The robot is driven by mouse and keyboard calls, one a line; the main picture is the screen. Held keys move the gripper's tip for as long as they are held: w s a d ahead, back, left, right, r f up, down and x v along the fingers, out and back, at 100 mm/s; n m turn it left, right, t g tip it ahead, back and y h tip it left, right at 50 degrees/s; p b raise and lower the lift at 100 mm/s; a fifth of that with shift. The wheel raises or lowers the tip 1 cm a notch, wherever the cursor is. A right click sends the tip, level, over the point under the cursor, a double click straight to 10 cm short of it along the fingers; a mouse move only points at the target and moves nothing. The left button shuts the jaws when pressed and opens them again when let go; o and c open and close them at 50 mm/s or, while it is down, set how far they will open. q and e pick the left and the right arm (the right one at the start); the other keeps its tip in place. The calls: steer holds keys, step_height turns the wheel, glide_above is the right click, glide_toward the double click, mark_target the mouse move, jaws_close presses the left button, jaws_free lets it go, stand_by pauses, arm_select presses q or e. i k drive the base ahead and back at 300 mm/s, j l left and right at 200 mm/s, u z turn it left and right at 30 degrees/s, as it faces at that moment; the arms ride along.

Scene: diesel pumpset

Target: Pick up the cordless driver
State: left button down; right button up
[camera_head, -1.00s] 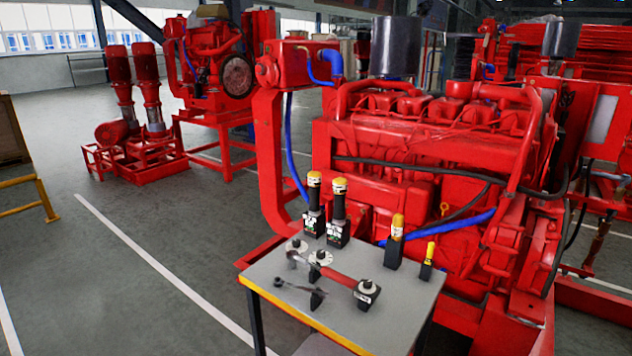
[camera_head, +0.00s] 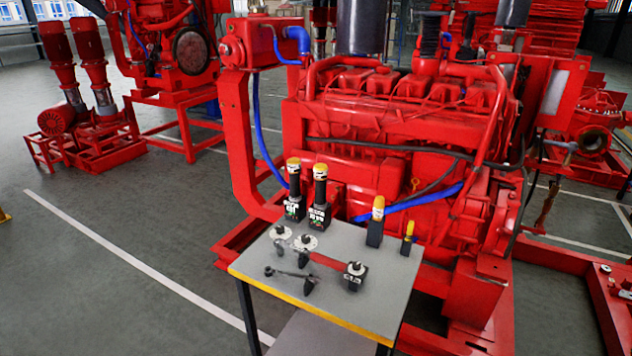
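Two upright black tools with yellow tops and block-shaped bases stand side by side at the back left of a small grey table (camera_head: 345,315). They look like cordless drivers: the left one (camera_head: 294,190) and the right one (camera_head: 320,198). Both stand clear of anything gripping them. The view does not show which one the task means. Neither of my grippers is in view.
Two yellow-handled tools in black holders (camera_head: 375,228) (camera_head: 407,240) stand at the table's back right. A red engine (camera_head: 400,140) rises close behind the table. Floor at left is open.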

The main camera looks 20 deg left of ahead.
mark_target(294, 164)
steer(key=i+j+z, duration=0.15)
steer(key=j, duration=0.4)
steer(key=j+z, duration=0.2)
steer(key=j, duration=1.45)
steer(key=i+z, duration=0.05)
